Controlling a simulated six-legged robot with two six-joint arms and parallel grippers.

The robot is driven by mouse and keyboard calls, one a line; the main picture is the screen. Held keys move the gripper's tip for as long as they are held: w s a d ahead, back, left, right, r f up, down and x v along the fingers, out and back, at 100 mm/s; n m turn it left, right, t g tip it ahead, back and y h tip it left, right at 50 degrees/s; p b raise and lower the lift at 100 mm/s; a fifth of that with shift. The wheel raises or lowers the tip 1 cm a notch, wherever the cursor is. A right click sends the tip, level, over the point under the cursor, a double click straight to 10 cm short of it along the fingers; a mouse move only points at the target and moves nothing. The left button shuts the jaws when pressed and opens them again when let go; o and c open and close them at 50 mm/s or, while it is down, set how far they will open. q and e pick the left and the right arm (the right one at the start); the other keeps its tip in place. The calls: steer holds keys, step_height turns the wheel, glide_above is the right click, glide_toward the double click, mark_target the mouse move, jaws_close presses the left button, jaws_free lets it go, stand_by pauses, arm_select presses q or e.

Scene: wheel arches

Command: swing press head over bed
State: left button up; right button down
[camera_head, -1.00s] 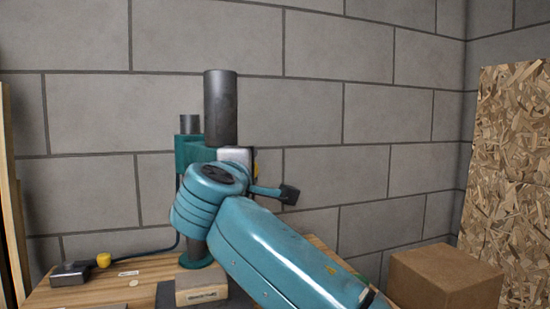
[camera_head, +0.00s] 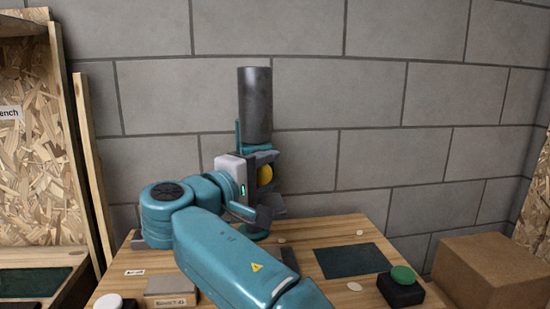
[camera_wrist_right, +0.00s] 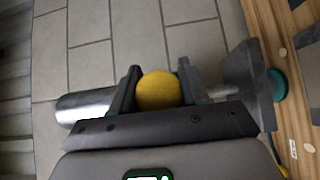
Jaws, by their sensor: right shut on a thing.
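The press head (camera_head: 255,105) shows as a tall dark cylinder above a teal mount, upright over the back of the wooden table. A yellow knob (camera_head: 265,175) sits below the cylinder. My right gripper (camera_head: 264,188) is shut on this knob; in the right wrist view, the knob (camera_wrist_right: 157,90) lies between the two dark fingers. My arm and gripper hide much of the press and its column. A dark flat plate (camera_head: 350,260) lies on the table to the right; I cannot tell whether it is the bed. My left gripper is not in view.
A green button on a black box (camera_head: 403,275) stands at the table's right front. A brown box (camera_head: 490,275) is beyond it. A small labelled block (camera_head: 170,290) lies at the front left. A wooden frame (camera_head: 80,140) stands at the left, with a grey block wall behind.

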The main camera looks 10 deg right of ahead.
steer(key=shift+a+f, duration=0.2)
steer(key=c, duration=0.6)
jaws_free()
steer(key=shift+s+a+r, duration=0.1)
steer(key=shift+a+r, duration=0.05)
steer(key=shift+d, duration=0.2)
